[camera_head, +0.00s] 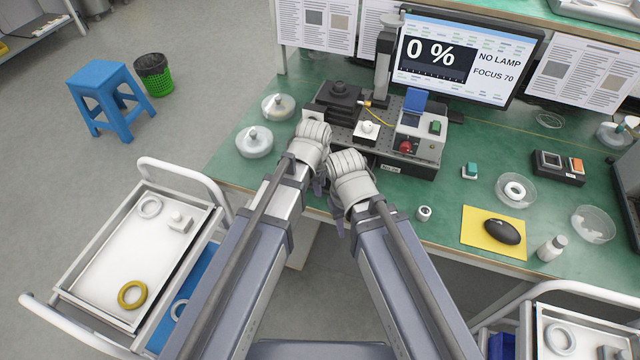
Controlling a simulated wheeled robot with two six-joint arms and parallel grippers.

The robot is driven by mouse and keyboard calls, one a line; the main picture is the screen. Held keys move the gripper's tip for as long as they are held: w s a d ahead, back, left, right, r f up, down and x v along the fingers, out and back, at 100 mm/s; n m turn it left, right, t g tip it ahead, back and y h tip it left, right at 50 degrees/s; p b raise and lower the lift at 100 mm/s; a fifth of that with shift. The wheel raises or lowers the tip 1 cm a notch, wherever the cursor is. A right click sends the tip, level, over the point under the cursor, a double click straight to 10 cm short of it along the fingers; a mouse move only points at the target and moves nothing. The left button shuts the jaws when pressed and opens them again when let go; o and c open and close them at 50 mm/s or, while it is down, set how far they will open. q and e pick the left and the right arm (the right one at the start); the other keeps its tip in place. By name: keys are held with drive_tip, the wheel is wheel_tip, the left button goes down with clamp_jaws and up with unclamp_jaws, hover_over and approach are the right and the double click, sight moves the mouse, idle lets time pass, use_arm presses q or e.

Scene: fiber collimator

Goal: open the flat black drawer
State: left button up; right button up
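A flat black base (412,168) with a small white label on its front lies on the green table under the optical setup. It may be or hold the drawer; I see no open gap in its front, and its left part is partly covered by my arms. My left gripper (318,180) is low by the table's front edge, left of the label, mostly hidden by its own white-grey wrist. My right gripper (337,216) is just right of it, also mostly hidden. I cannot see the fingers of either clearly.
A grey box with a red knob (406,146) stands on the base. Two round metal pieces (255,141) lie left. A yellow pad with a mouse (478,238), a small white ring (424,213) and dishes are right. A monitor (460,60) stands behind; a white cart (95,250) is left.

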wheel_tip(320, 180, up, 7)
drive_tip(key=p, duration=0.6)
drive_tip(key=shift+p, duration=0.35)
